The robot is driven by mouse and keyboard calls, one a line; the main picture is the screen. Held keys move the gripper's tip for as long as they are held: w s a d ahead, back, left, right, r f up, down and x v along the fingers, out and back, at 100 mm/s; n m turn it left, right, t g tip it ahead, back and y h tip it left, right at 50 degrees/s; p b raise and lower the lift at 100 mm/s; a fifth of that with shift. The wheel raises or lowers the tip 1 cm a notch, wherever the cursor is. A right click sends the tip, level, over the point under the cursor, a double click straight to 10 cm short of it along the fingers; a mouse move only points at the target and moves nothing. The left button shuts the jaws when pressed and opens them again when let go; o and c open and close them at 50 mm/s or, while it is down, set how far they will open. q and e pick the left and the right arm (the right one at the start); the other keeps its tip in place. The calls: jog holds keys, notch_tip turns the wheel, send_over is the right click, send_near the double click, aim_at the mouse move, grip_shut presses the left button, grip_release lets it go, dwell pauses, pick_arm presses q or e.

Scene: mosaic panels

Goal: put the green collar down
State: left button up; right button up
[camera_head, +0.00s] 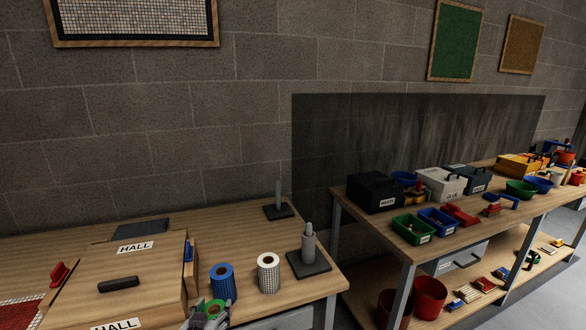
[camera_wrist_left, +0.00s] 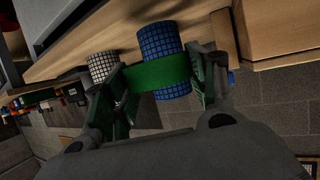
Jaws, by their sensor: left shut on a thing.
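The green collar (camera_head: 214,307) is between the fingers of my left gripper (camera_head: 208,315) at the bottom of the head view. In the left wrist view the collar (camera_wrist_left: 158,74) is a green band spanning the shut fingers of my left gripper (camera_wrist_left: 160,82). A blue gridded roll (camera_head: 222,282) stands upright on the table just beyond the collar. In the wrist view the blue roll (camera_wrist_left: 160,40) shows above and below the band; in the head view the collar looks in front of it. My right gripper is not in view.
A white gridded roll (camera_head: 268,272) stands right of the blue one. Two dark bases with grey posts, the nearer (camera_head: 308,263) and farther (camera_head: 279,211), are at the table's right. A wooden HALL box (camera_head: 150,262) is left. A second bench (camera_head: 452,232) holds bins and cases.

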pick_arm(q)
jog(key=shift+r, duration=0.1)
jog(key=shift+w+d+r, duration=0.15)
jog(key=shift+w+r, duration=0.15)
jog(key=shift+r, duration=0.25)
jog(key=shift+w+d+r, duration=0.1)
jog(key=shift+w+r, duration=0.15)
jog(key=shift+r, duration=0.3)
jog(key=shift+s+a+f, duration=0.1)
jog(key=shift+s+f, duration=0.35)
jog(key=shift+f, duration=0.3)
jog(key=shift+s+a+f, duration=0.1)
jog(key=shift+s+f, duration=0.35)
jog(key=shift+f, duration=0.25)
jog(key=s+f, duration=0.4)
jog(key=f, duration=0.1)
jog(key=shift+f, duration=0.2)
jog(key=shift+r, duration=0.15)
jog(key=d+r+m+g+h, duration=0.1)
jog(key=d+r+m+h, duration=0.3)
jog(key=d+r, duration=0.3)
jog(key=s+d+r+m+g+h, duration=0.1)
jog(key=d+r+m+h, duration=0.3)
jog(key=d+r, duration=0.4)
jog(key=shift+r+g+h, duration=0.4)
jog(key=shift+r+g, duration=0.2)
jog(key=shift+r, duration=2.6)
jog(key=shift+w+d+f, duration=0.1)
